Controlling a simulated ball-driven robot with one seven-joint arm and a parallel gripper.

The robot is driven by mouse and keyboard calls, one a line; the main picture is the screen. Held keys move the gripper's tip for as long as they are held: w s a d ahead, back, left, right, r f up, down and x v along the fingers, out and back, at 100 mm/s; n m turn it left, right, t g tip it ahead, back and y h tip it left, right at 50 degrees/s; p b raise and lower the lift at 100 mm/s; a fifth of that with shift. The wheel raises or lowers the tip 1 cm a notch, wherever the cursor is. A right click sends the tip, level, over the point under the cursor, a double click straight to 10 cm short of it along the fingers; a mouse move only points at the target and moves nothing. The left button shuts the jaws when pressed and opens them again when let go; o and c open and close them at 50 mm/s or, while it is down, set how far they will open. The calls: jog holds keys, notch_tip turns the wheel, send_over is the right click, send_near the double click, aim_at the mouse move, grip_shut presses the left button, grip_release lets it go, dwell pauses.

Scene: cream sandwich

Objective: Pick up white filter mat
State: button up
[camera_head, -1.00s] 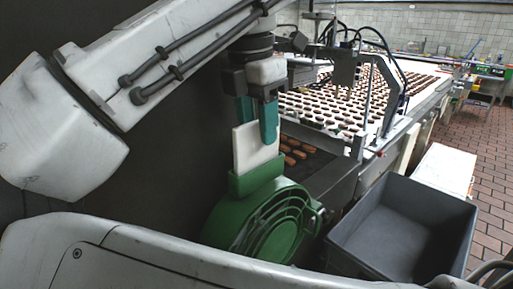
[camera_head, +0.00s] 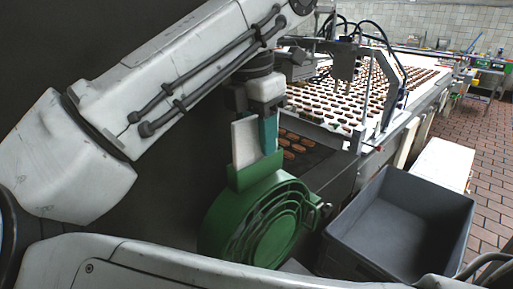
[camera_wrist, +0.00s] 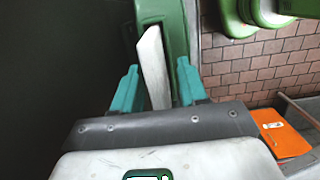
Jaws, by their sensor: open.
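The white filter mat (camera_head: 245,143) stands upright in the slot of a green holder (camera_head: 256,174), on top of a round green housing. In the wrist view the mat (camera_wrist: 153,66) shows edge-on as a narrow, slightly tilted strip in the green holder (camera_wrist: 162,12). My gripper (camera_wrist: 157,67) is open, with one teal finger on each side of the mat and a visible gap on both sides. In the head view a teal finger (camera_head: 271,133) shows at the mat's right, partly behind it; the other finger is mostly hidden.
An empty grey bin (camera_head: 400,222) stands right of the green housing (camera_head: 225,222). Behind are a conveyor with many brown biscuits (camera_head: 335,110) and a machine frame. A dark wall is close on the left. An orange object (camera_wrist: 283,134) lies at lower right in the wrist view.

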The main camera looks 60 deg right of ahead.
jog(key=shift+f+b, duration=0.15)
jog(key=shift+b, duration=0.2)
jog(key=shift+c, duration=0.4)
grip_shut()
